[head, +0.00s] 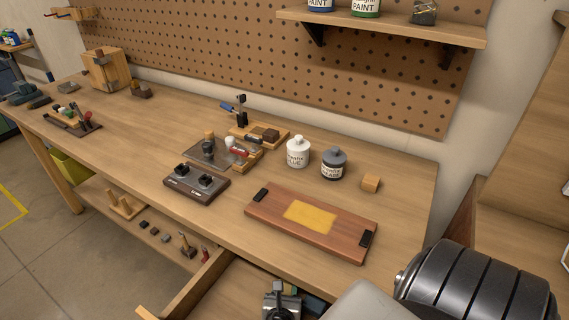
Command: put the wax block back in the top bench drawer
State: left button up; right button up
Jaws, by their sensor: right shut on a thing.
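The bench drawer (196,287) is pulled open below the bench's front edge, at the bottom of the head view. Part of it is cut off by the frame. My right gripper (282,306) is over or inside the open drawer, seen from above. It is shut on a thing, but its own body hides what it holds. I cannot clearly make out a wax block. My left gripper is not in view.
A teal-dark item (314,304) shows in the drawer beside my right gripper. On the bench stand a wooden board (340,234) with a yellow patch, a white bottle (298,153), a dark jar (333,164) and a dark control box (196,184). The bench front edge overhangs the drawer.

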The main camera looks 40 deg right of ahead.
jog(key=shift+f, duration=0.2)
jog(key=o, duration=1)
jog(key=shift+r, duration=0.1)
jog(key=shift+r, duration=0.2)
jog(key=v, duration=0.7)
jog(key=shift+s+a, duration=0.1)
jog(key=shift+a, duration=0.2)
